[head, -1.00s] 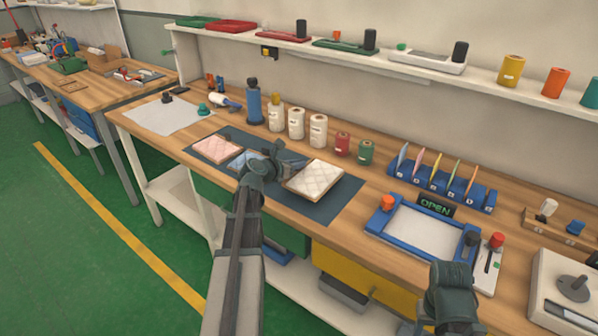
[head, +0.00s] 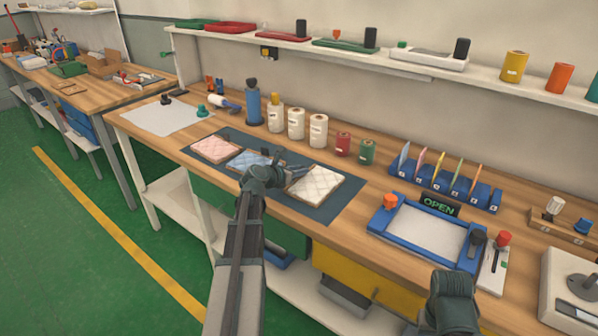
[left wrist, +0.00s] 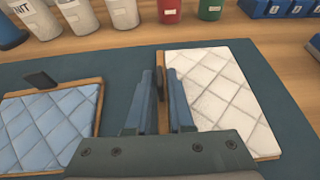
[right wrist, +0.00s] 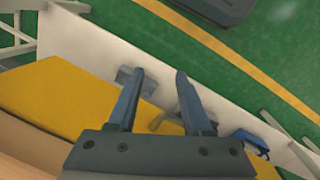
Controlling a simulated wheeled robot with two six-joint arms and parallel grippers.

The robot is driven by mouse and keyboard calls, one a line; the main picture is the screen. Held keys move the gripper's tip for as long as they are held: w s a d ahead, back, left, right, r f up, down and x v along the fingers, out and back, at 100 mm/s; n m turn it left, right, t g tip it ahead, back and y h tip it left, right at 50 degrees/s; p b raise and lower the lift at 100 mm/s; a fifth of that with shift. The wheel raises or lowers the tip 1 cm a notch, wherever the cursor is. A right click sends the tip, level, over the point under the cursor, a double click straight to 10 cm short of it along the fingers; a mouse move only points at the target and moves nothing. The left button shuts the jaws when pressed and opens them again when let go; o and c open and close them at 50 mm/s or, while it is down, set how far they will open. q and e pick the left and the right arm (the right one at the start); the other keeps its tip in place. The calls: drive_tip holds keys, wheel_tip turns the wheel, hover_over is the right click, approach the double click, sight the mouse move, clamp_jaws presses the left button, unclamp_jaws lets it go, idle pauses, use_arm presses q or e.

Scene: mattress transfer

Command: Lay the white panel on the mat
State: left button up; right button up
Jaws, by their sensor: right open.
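The white quilted panel (head: 316,184) on its wooden backing lies on the dark blue-grey mat (head: 322,212), at its right part. It also shows at the right of the left wrist view (left wrist: 215,95). My left gripper (head: 297,173) is at the panel's left edge. In the left wrist view its fingers (left wrist: 161,75) stand apart, either side of the panel's dark tab (left wrist: 160,84), with small gaps showing. My right gripper (right wrist: 160,75) is open and empty in front of the bench, over the yellow front and green floor.
A pink panel (head: 215,149) and a blue panel (head: 247,159) lie on the mat's left part. Bottles and canisters (head: 319,131) stand behind the mat. A blue-framed tray (head: 383,217) and a card rack (head: 484,196) are to its right.

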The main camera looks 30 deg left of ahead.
use_arm(q)
drive_tip(key=shift+o, duration=1.1)
drive_tip(key=shift+r, duration=0.15)
drive_tip(key=p+v, duration=0.5)
drive_tip(key=v, duration=0.7)
